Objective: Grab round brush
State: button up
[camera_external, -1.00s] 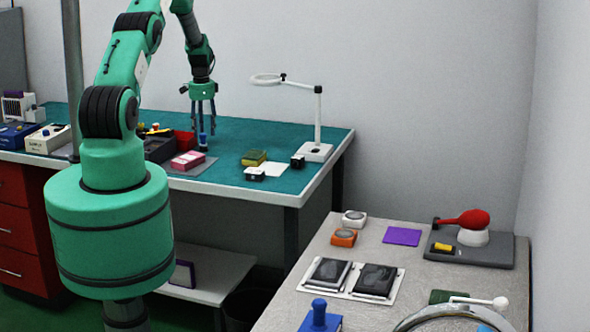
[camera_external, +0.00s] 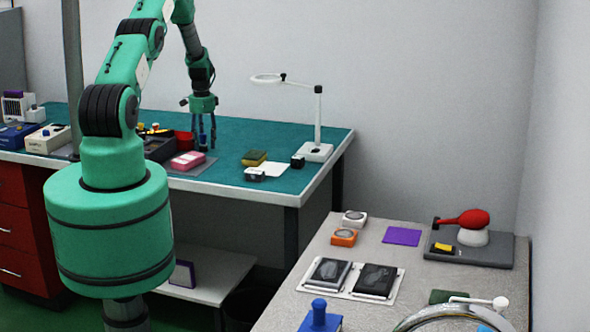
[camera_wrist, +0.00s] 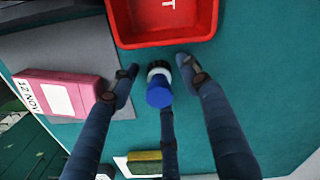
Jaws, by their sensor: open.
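The round brush (camera_wrist: 158,90) has a blue handle top, a pale collar and dark bristles. It stands upright on the teal bench mat, seen from above in the wrist view. In the external view the brush (camera_external: 202,138) shows as a small blue shape, partly hidden by the fingers. My gripper (camera_external: 204,145) points down over it. In the wrist view my gripper (camera_wrist: 160,78) is open, with two fingertips left and right of the brush and a third finger below it. No finger clearly touches it.
A red bin (camera_wrist: 163,40) stands close beside the brush. A pink box (camera_wrist: 62,95) lies on a grey mat to the left. A yellow-green sponge (camera_wrist: 145,162) is farther off. A ring lamp (camera_external: 318,120) stands at the bench's right end.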

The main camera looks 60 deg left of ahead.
aim_at(203, 134)
dwell(0.3)
grip_shut()
jog(key=shift+r, duration=0.15)
jog(key=shift+r, duration=4.85)
